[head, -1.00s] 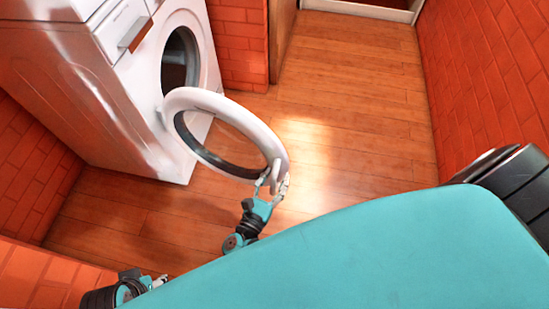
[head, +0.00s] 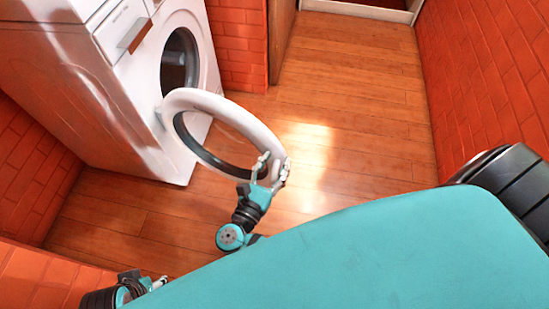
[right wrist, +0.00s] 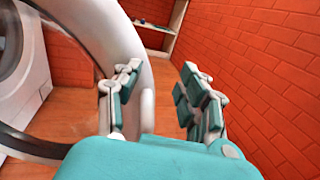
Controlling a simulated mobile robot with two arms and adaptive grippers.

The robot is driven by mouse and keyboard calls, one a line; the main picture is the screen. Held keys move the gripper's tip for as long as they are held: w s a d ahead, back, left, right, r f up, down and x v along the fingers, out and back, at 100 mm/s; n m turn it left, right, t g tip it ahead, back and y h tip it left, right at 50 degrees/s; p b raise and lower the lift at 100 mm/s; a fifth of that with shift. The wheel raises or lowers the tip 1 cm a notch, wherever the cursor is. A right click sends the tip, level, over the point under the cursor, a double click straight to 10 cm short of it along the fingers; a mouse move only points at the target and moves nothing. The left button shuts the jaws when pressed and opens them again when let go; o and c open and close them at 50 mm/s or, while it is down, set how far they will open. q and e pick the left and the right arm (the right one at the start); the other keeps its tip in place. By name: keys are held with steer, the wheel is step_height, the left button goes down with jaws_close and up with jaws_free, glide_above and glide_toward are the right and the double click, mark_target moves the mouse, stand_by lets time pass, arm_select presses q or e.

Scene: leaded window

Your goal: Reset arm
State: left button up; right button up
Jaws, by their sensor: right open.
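My right gripper (head: 272,170) is open at the outer rim of the washing machine's round white door (head: 228,106), which stands wide open. In the right wrist view my right gripper (right wrist: 160,93) has its two fingers well apart. The door rim (right wrist: 112,40) passes behind the left finger, and a small white handle-like part (right wrist: 147,106) shows between the fingers. I cannot tell whether a finger touches the door. My left gripper (head: 158,283) shows only partly at the bottom left, away from the machine; its jaw opening is unclear.
The white washing machine (head: 120,85) stands at the left against brick walls. Its drum opening is uncovered. The wooden floor (head: 365,120) to the right of the door is clear. A brick wall (head: 490,80) bounds the right side. A shelf (right wrist: 160,28) shows in the right wrist view.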

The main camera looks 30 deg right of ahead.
steer(key=shift+r, duration=0.25)
steer(key=shift+d, duration=0.1)
stand_by(0.3)
